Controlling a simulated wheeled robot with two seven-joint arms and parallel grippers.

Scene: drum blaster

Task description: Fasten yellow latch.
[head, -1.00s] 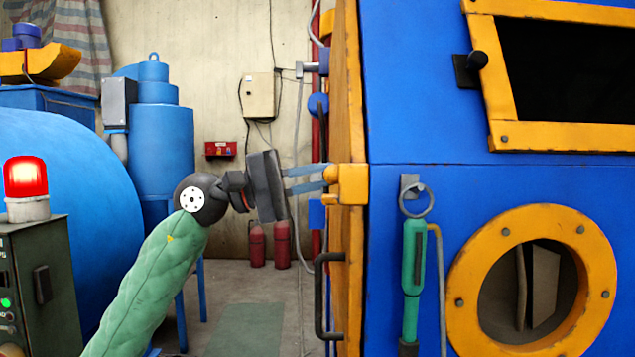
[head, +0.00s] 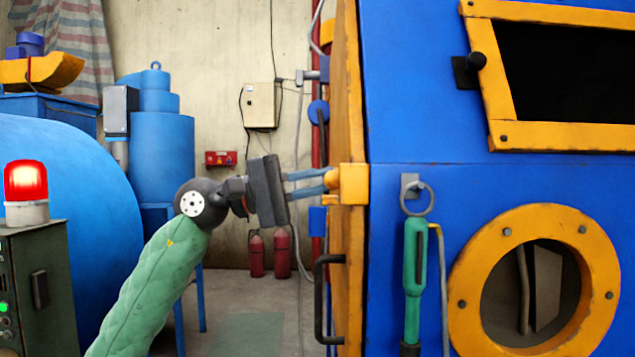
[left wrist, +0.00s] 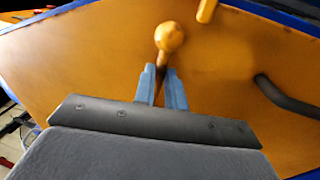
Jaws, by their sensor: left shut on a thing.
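The yellow latch (head: 352,185) sits on the left edge of the blue machine, beside its yellow door, which is seen nearly edge-on in the head view. Its lever ends in a round knob, which shows in the left wrist view (left wrist: 169,36). My left gripper (head: 322,182) reaches in from the left, its blue fingers shut on the latch lever. In the left wrist view the fingers (left wrist: 164,76) are on either side of the lever just below the knob. The latch's engagement is hard to judge from here. My right gripper is not in view.
A black handle (head: 320,300) projects from the door below the latch, and also shows in the left wrist view (left wrist: 285,98). A green-handled tool (head: 413,265) hangs on the machine front. A dark cabinet with a red lamp (head: 26,182) stands at left.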

